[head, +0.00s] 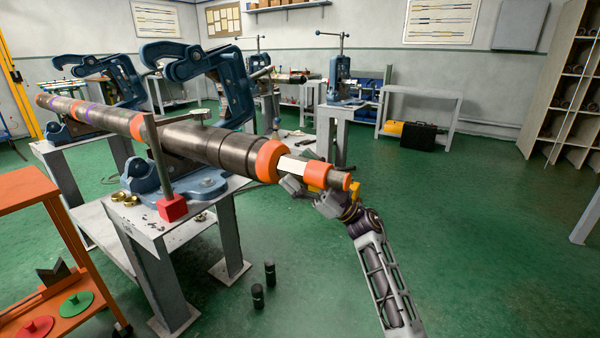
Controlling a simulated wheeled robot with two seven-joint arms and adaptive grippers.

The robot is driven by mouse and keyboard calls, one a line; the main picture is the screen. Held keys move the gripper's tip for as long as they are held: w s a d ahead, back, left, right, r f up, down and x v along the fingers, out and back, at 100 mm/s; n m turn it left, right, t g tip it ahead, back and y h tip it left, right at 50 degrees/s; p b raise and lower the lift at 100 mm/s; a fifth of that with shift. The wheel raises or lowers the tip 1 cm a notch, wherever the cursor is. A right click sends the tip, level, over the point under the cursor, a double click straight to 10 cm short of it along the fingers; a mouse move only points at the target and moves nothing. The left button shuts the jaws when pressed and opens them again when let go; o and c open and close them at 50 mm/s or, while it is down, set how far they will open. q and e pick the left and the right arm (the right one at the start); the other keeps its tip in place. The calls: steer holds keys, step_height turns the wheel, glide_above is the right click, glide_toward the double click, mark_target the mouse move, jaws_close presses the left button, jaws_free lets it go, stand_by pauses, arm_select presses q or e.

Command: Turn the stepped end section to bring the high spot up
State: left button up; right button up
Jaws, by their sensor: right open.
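A long dark stepped pipe (195,138) lies in the blue pipe vises and slants down toward the right. No marked high spot can be made out. My left gripper is not in view.
The near blue vise (205,184) stands on a grey bench. A red block (172,207) with a post stands beside the pipe, near brass fittings (125,199). Two dark cylinders (264,285) stand on the floor. An orange cart (40,200) is at left. The green floor at right is clear.

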steer(key=c, duration=1)
steer(key=shift+n+g+p, duration=0.4)
steer(key=shift+n+g, duration=0.5)
steer(key=shift+n, duration=0.1)
